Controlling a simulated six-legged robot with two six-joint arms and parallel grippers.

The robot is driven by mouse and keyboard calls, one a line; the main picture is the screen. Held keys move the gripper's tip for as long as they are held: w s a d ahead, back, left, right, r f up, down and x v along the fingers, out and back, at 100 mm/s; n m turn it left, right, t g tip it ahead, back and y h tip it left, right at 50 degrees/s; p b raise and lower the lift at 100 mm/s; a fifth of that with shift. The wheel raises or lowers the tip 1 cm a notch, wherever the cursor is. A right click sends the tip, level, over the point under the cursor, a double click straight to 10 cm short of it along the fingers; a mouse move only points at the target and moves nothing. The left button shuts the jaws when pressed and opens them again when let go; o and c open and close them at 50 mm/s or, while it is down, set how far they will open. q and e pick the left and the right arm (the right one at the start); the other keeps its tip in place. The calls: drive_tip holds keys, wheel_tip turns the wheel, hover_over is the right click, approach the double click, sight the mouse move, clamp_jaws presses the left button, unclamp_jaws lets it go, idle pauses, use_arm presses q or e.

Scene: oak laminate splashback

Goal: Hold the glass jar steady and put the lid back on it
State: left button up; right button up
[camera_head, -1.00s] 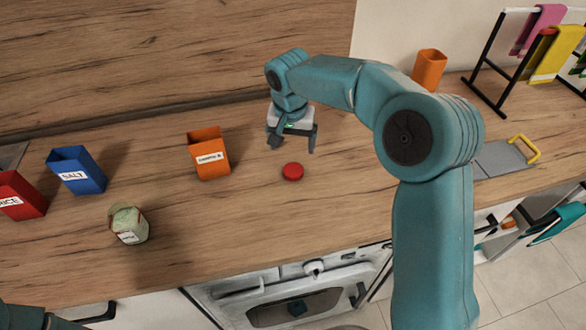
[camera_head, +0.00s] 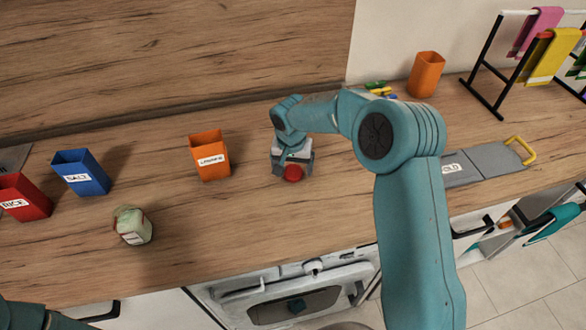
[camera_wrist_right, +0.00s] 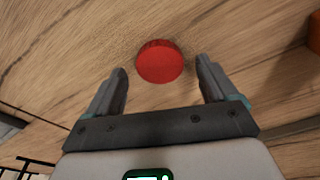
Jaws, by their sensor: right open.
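The red round lid (camera_head: 293,173) lies on the wooden counter. It also shows in the right wrist view (camera_wrist_right: 160,62), near the fingertips and between their lines. My right gripper (camera_head: 292,169) is open over the lid, one finger on each side, with no visible grip on it. The right wrist view shows a gap between each finger and the lid. A small pale green jar with a white label (camera_head: 133,226) stands on the counter at the left, apart from the lid. Part of my left arm shows at the bottom left corner; its gripper is out of view.
An orange labelled canister (camera_head: 210,156), a blue SALT canister (camera_head: 80,172) and a red RICE canister (camera_head: 22,197) stand on the left. An orange cup (camera_head: 426,75) and a towel rack (camera_head: 482,70) are at the back right. Counter between jar and lid is clear.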

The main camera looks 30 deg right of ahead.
sight(293, 172)
drive_tip(key=shift+f, duration=0.55)
drive_tip(key=c, duration=1.1)
drive_tip(key=shift+r, duration=0.1)
wheel_tip(293, 172, up, 20)
drive_tip(key=shift+f+b, duration=0.1)
drive_tip(key=shift+b, duration=0.45)
